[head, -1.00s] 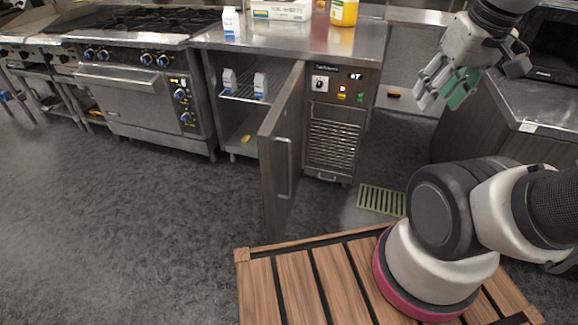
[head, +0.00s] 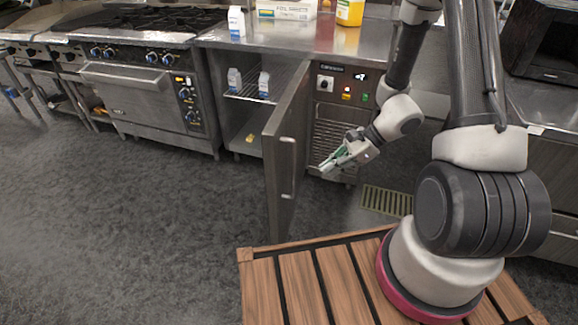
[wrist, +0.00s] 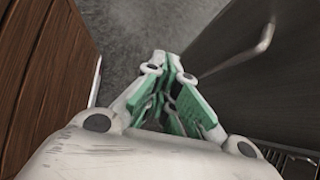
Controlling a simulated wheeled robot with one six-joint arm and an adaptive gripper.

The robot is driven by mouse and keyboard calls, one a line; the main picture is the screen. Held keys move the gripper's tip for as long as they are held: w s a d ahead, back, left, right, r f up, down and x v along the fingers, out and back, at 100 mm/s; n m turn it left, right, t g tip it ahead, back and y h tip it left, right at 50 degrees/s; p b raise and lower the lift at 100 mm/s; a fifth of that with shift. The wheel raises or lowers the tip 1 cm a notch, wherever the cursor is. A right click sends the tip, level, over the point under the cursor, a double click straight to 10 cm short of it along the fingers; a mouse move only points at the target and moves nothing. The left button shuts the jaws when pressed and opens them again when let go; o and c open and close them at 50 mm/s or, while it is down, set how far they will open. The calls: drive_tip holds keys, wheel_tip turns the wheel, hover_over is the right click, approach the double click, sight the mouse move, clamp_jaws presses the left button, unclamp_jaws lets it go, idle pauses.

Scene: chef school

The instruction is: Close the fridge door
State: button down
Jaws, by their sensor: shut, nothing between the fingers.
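The fridge door (head: 284,150) stands open in the head view, swung out from the undercounter fridge toward me, with a vertical bar handle (head: 288,168) on its right-hand face. The fridge interior (head: 243,105) shows to the left of the door. My gripper (head: 328,166) is to the right of the door, at about handle height, its fingers pointing left toward the door. In the wrist view my gripper (wrist: 172,108) is shut and empty. The door (wrist: 230,35) and its handle (wrist: 245,52) are at the right there, apart from the fingers.
Milk cartons (head: 234,79) stand on the fridge's wire shelf. A carton (head: 236,22) and a yellow container (head: 349,12) stand on the counter. A stove (head: 150,85) is at the left. A floor drain grate (head: 386,201) lies right of the door. The left floor is clear.

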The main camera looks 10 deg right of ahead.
drive_tip(key=w+m+t, duration=0.3)
drive_tip(key=w+m, duration=0.1)
drive_tip(key=w, duration=0.2)
approach(278, 172)
wheel_tip(278, 172, down, 3)
drive_tip(key=shift+w+a+r+h, duration=0.1)
drive_tip(key=shift+w+a+h, duration=0.1)
drive_tip(key=shift+a, duration=0.35)
drive_tip(key=shift+w+a+r+h, duration=0.1)
drive_tip(key=shift+a+r+h, duration=0.1)
drive_tip(key=shift+a, duration=0.3)
drive_tip(key=shift+w+a, duration=0.4)
drive_tip(key=shift+a, duration=0.3)
